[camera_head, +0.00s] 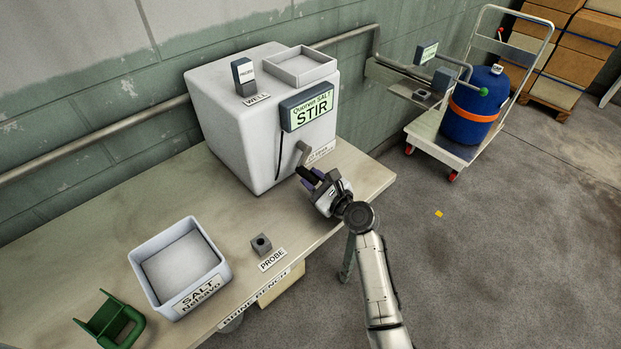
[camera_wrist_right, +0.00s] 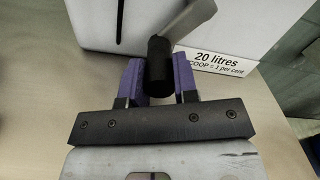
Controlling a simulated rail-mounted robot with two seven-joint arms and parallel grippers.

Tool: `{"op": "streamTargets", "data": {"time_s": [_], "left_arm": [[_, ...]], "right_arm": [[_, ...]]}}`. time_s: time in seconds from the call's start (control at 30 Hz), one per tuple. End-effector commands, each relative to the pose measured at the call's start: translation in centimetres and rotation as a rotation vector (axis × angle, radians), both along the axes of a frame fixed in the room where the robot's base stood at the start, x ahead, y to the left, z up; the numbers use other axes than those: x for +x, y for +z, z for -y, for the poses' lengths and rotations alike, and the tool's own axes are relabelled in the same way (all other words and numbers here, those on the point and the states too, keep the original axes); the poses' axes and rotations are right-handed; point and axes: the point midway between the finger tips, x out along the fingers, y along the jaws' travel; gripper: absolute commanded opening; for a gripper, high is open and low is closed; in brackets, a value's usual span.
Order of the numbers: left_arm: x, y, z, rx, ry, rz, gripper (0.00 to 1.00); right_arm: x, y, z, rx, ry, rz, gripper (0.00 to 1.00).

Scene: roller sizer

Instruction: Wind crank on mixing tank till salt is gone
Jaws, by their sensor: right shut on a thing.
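The mixing tank (camera_head: 245,125) is a white box on the bench, and its display (camera_head: 308,108) reads "Quervain SALT STIR". The grey crank (camera_head: 304,152) sits low on the tank's front face. In the right wrist view, the crank arm (camera_wrist_right: 190,22) slopes down to a black knob (camera_wrist_right: 158,62). My right gripper (camera_head: 310,178) is at the crank, and in the wrist view its purple fingers (camera_wrist_right: 158,80) are shut around the knob. The inside of the tank is hidden, so salt in it cannot be seen. My left gripper is out of view.
A cart (camera_head: 440,135) with a blue drum (camera_head: 475,112) stands right. Open floor lies right of the bench.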

Motion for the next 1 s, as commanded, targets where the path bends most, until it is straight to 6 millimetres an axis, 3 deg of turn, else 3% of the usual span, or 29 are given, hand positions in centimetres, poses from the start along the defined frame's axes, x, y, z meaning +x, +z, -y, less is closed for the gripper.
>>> {"op": "streamTargets", "data": {"time_s": [0.8,0.83,1.0], "left_arm": [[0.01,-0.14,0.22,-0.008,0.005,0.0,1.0],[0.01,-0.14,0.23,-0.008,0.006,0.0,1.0],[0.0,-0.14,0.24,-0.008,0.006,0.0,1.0]], "right_arm": [[0.36,-0.24,0.42,-0.092,0.0,0.073,0.04],[0.36,-0.24,0.42,-0.092,0.0,0.073,0.3],[0.36,-0.26,0.41,-0.092,0.0,0.073,0.47]]}}
